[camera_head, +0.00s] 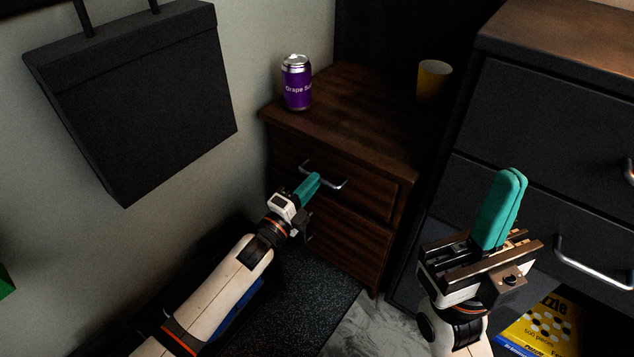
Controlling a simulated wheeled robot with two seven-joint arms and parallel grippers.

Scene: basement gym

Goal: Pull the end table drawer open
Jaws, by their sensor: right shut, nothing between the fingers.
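The end table (345,95) is dark brown wood and stands in the corner against the wall. Its upper drawer (372,192) looks flush with the front, with a silver bar handle (335,184) across it. A lower drawer front (345,235) is below. My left gripper (314,181) has its teal fingertips at the middle of the handle, overlapping it in the picture. I cannot tell whether they are closed around the bar. My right gripper (513,176) is shut and empty, raised in front of the dark cabinet, away from the end table.
A purple grape soda can (297,84) and a yellowish cup (433,80) stand on the end table. A dark cabinet (540,110) with silver handles is close on the right. A yellow puzzle box (548,325) is low at right. A black panel (140,100) hangs on the left wall.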

